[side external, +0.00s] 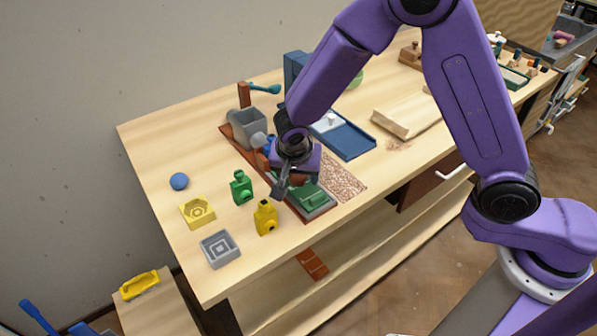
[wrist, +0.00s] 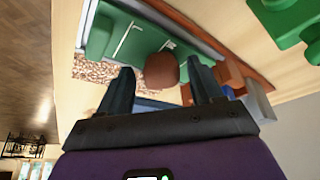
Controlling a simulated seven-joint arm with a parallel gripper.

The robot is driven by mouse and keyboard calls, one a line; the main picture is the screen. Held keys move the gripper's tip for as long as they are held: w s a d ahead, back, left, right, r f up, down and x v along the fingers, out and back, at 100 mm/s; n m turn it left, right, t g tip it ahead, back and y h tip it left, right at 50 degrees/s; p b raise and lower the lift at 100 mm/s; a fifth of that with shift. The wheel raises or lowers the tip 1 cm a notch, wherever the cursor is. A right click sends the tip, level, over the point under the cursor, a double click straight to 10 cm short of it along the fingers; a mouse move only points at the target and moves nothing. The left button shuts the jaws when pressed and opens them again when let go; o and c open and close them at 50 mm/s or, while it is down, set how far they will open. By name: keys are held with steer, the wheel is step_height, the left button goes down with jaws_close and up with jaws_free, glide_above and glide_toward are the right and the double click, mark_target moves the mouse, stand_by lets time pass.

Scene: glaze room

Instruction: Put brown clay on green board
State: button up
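The brown clay (wrist: 161,72) is a rounded lump. In the wrist view it shows between the fingers of my gripper (wrist: 161,78), with a gap on each side. It overlaps the edge of the green board (wrist: 140,38); I cannot tell whether it touches the board. In the side view the green board (side external: 312,203) lies near the table's front edge, partly hidden by my gripper (side external: 284,189), which is low over its left end. My gripper's fingers are apart. The clay cannot be made out clearly in the side view, behind my gripper.
A green bottle-like piece (side external: 241,188) and a yellow one (side external: 265,217) stand left of my gripper. A yellow mold (side external: 197,211), grey mold (side external: 220,249) and blue ball (side external: 179,181) lie farther left. A grey machine (side external: 247,127) and blue tray (side external: 350,141) stand behind.

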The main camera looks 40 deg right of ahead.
steer(key=shift+r, duration=0.1)
steer(key=v, duration=1.2)
steer(key=shift+d+r, duration=0.1)
steer(key=s+d+n+g+y, duration=0.1)
steer(key=s+d+n, duration=0.8)
steer(key=s, duration=0.3)
steer(key=s+d+r+n+g+y, duration=0.1)
steer(key=s+d+n+g+y, duration=0.1)
steer(key=s+d+n, duration=0.7)
steer(key=s+n, duration=0.3)
steer(key=shift+s+n+y, duration=0.25)
steer(key=shift+n+y, duration=0.05)
